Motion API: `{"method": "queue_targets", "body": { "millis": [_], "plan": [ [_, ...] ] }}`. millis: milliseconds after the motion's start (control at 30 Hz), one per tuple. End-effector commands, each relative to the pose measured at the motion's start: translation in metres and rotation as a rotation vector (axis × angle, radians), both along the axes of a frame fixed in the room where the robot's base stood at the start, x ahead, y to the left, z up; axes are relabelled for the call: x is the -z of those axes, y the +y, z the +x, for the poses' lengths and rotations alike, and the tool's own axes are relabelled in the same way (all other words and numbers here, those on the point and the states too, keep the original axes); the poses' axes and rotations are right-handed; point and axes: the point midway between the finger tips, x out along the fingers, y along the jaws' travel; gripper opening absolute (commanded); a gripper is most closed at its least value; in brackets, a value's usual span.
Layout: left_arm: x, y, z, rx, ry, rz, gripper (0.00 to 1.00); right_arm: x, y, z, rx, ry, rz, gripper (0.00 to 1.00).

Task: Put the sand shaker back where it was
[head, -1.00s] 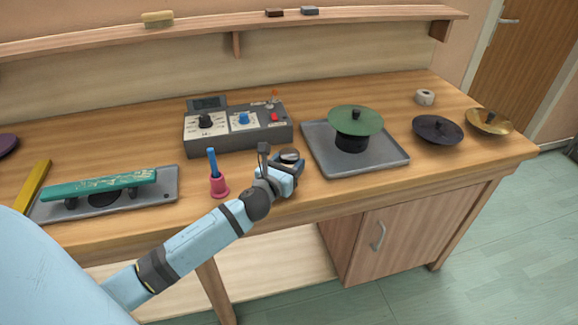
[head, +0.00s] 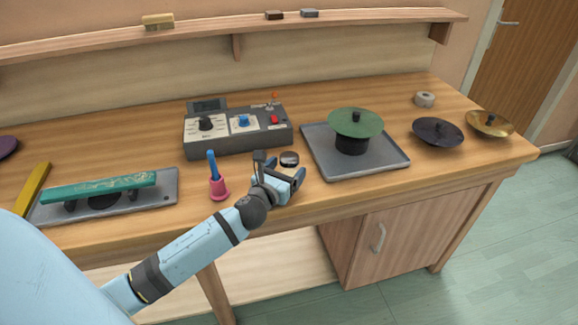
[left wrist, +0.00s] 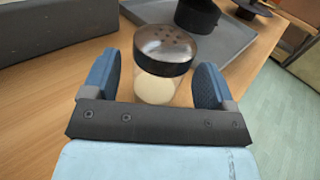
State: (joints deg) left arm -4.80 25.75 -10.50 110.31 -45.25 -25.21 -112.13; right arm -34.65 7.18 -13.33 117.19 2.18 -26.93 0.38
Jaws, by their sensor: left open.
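The sand shaker (head: 289,159) stands upright on the wooden table, between the grey control box and the grey tray. In the left wrist view the shaker (left wrist: 163,55) shows a perforated metal lid with a dark band and a clear body with pale sand. My left gripper (head: 282,173) is open just on the near side of the shaker. In the left wrist view its two blue fingers stand apart on either side of the shaker's near part, with visible gaps. The shaker's lower part is hidden in the head view. My right gripper is not in view.
The control box (head: 240,140) is behind. The tray (head: 385,165) with a green cymbal (head: 356,122) is to the right. A teal bar (head: 100,187) lies at left. Bare table lies around the shaker.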

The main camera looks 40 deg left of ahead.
Motion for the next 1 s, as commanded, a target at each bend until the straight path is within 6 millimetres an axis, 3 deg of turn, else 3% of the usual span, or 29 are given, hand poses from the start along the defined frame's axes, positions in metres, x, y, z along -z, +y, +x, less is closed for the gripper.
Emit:
{"method": "queue_targets", "body": {
  "millis": [300,500,1000],
  "plan": [
    [0.001,-0.007,-0.069,0.001,0.001,-0.001,0.79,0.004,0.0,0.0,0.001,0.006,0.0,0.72],
    [0.001,-0.009,-0.095,0.0,0.0,-0.001,0.79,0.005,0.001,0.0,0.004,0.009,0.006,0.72],
    [0.0,-0.01,-0.102,0.0,-0.001,-0.001,0.79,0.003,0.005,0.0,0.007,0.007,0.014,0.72]
  ]
}}
